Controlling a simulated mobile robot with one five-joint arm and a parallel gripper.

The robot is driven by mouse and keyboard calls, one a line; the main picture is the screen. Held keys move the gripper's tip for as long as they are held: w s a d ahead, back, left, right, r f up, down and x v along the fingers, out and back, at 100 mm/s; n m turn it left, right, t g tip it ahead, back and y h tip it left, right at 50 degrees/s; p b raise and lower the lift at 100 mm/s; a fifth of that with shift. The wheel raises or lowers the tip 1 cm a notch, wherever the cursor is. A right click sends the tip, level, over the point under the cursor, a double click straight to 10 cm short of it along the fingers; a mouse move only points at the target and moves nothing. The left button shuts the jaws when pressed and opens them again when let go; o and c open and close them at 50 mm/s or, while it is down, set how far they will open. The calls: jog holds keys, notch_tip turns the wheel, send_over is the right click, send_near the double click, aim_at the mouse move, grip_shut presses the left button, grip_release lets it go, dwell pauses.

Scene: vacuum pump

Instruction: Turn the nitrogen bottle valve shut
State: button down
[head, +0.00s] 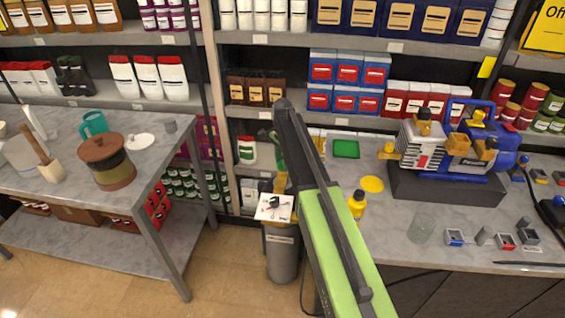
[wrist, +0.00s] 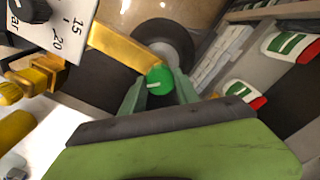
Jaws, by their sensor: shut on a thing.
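The nitrogen bottle (head: 283,258) is a grey cylinder standing on the floor in the gap between the two tables in the head view. Its green valve knob (wrist: 158,80) with a white mark is in the middle of the wrist view, beside a brass body (wrist: 122,48). My gripper (wrist: 160,92) has one green finger on each side of the knob and is shut on it. A white gauge face (wrist: 45,28) marked 15 and 20 is at upper left in the wrist view.
A grey table (head: 60,222) with jars stands at left. The right-hand bench (head: 395,232) holds a blue pump (head: 480,125), a yellow bottle (head: 356,203) and small parts. Stocked shelves stand behind the bottle. Bare floor (head: 215,285) is in front.

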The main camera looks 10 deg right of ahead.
jog(key=m, duration=0.4)
jog(key=shift+m, duration=2.3)
jog(key=c, duration=0.9)
grip_release()
notch_tip(320, 180, up, 17)
jog(key=p, duration=1.7)
jog(key=shift+r, duration=0.2)
